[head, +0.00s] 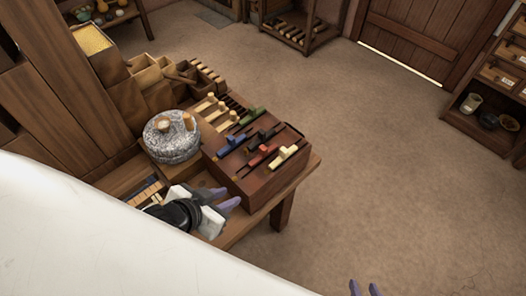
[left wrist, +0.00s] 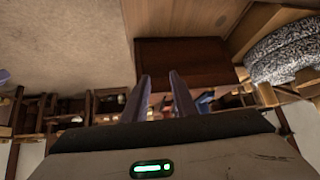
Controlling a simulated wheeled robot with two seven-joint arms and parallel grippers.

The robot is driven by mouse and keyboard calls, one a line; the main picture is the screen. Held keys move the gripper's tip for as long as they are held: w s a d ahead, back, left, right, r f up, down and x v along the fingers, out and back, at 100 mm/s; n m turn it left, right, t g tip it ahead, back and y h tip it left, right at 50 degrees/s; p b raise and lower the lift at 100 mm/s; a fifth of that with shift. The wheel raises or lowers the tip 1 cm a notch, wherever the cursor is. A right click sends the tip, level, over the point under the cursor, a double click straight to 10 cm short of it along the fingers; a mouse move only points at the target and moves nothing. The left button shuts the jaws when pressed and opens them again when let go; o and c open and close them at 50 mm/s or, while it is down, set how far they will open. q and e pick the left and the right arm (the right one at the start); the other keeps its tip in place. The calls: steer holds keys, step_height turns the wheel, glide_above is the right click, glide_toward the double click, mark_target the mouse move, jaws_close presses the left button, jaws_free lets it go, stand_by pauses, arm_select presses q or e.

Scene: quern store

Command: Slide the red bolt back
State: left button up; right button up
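The red bolt (head: 262,155) lies on top of a dark reddish-brown box (head: 238,182) on the bench, among blue, green, black and cream bolts. My left gripper (head: 224,199) is low beside the box's near left side, apart from the red bolt. Its two purple fingers are spread with nothing between them. In the left wrist view the fingers (left wrist: 159,77) point toward the dark box face (left wrist: 190,62); I cannot pick out the red bolt there. My right gripper (head: 365,289) shows only its purple fingertips at the bottom edge, apart and empty.
A speckled stone quern (head: 171,144) stands left of the box, and also shows in the left wrist view (left wrist: 285,50). Wooden trays and pegs sit behind. The wooden bench (head: 240,229) ends just right of the box; open floor (head: 360,170) lies beyond.

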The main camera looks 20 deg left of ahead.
mark_target(261, 149)
arm_select(q)
steer(key=w+r+t, duration=0.1)
steer(key=w+r, duration=0.1)
steer(key=w+r+m+t+h, duration=0.1)
steer(key=w+r, duration=0.1)
steer(key=w+a+r+t+h, duration=0.1)
steer(key=w+r, duration=0.1)
steer(key=shift+w+d+r+m+t+h, duration=0.2)
steer(key=shift+r+m+t+h, duration=0.1)
steer(key=shift+h, duration=0.25)
steer(key=shift+w+d+r+m+t+h, duration=0.2)
steer(key=shift+r+m+t+h, duration=0.1)
steer(key=shift+h, duration=0.25)
steer(key=b+x, duration=0.1)
steer(key=x, duration=0.9)
steer(key=shift+a+f, duration=0.1)
jaws_close()
